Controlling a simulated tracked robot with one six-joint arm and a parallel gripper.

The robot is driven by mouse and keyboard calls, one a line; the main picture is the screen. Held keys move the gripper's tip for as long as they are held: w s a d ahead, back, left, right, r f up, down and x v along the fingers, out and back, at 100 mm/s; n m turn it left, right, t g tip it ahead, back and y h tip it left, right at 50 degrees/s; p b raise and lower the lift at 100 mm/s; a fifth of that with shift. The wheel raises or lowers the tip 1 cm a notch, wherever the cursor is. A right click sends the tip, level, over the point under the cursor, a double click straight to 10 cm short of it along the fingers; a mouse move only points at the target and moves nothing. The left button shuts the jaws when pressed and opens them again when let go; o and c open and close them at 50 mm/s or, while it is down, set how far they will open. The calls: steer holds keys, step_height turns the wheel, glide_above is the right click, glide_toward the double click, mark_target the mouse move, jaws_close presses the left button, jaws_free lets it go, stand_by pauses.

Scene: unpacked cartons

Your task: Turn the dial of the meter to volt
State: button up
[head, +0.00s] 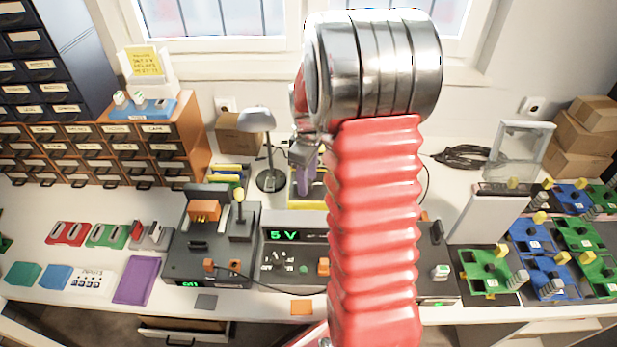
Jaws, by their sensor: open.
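A dark grey box with a green "5 V" display (284,236) stands on the bench just left of my arm, and it looks like the meter. Small pale marks and a green spot show on its front, but I cannot make out a dial pointer or its setting. My red arm hides the box's right side. My gripper (304,152) shows only in part, as grey pieces left of the metal wrist, above and behind the box. It is open and looks apart from the box; its fingertips are not clear.
A dark device (212,262) with orange parts and a cable stands left of the box. A lamp (270,178) and a yellow tray (303,204) stand behind. Green and blue boards (485,270) fill the right. A purple pad (138,280) lies at left.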

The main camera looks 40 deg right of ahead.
steer(key=shift+c, duration=0.4)
steer(key=c, duration=0.9)
steer(key=shift+d, duration=0.25)
steer(key=shift+c, duration=0.2)
steer(key=shift+a, duration=0.15)
